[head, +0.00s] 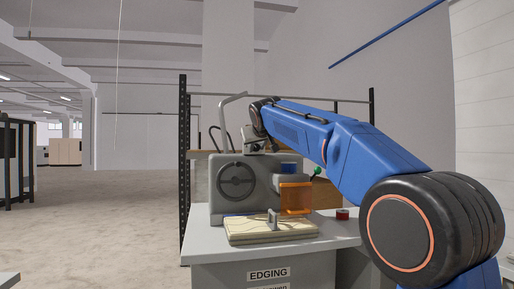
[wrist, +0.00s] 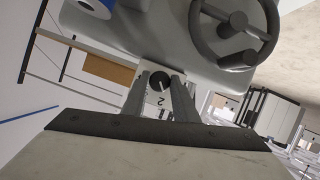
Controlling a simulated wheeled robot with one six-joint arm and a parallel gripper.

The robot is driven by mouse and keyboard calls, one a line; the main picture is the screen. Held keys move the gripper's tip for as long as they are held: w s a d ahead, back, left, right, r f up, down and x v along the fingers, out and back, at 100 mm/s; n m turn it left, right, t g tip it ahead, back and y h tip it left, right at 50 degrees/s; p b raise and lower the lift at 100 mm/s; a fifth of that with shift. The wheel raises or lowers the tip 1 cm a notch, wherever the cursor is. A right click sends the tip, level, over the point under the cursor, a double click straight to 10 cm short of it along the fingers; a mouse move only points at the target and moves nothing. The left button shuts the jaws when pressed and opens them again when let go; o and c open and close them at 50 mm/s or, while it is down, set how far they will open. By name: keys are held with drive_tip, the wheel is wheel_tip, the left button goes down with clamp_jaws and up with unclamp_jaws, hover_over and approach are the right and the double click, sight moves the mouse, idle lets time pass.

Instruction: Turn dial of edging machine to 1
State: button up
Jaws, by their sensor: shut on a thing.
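The grey edging machine (head: 205,195) stands on a table marked EDGING, with a dark handwheel (head: 236,181) on its front. The wheel also shows at the upper right of the wrist view (wrist: 236,28). The small black dial (wrist: 159,81) is on a pale plate on the machine, with a light mark on its face and a digit 2 printed beside it. My gripper (wrist: 157,86) is shut on the dial, one finger on each side. In the head view my gripper (head: 257,146) is at the machine's top, where the dial is too small to make out. Other digits are hidden or unreadable.
A dark shelf frame (head: 183,150) stands behind. Open floor lies left.

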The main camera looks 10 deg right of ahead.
drive_tip(key=n+h, duration=0.2)
drive_tip(key=n, duration=0.1)
drive_tip(key=shift+a+f, duration=0.1)
drive_tip(key=shift+a, duration=0.05)
drive_tip(key=shift+n+t+h, duration=0.4)
drive_tip(key=shift+n+h, duration=0.2)
drive_tip(key=shift+n, duration=0.4)
drive_tip(key=o, duration=1)
drive_tip(key=shift+s+a, duration=0.1)
drive_tip(key=shift+s, duration=0.05)
drive_tip(key=v, duration=1.7)
drive_tip(key=shift+s+a+f, duration=0.1)
drive_tip(key=shift+f, duration=0.05)
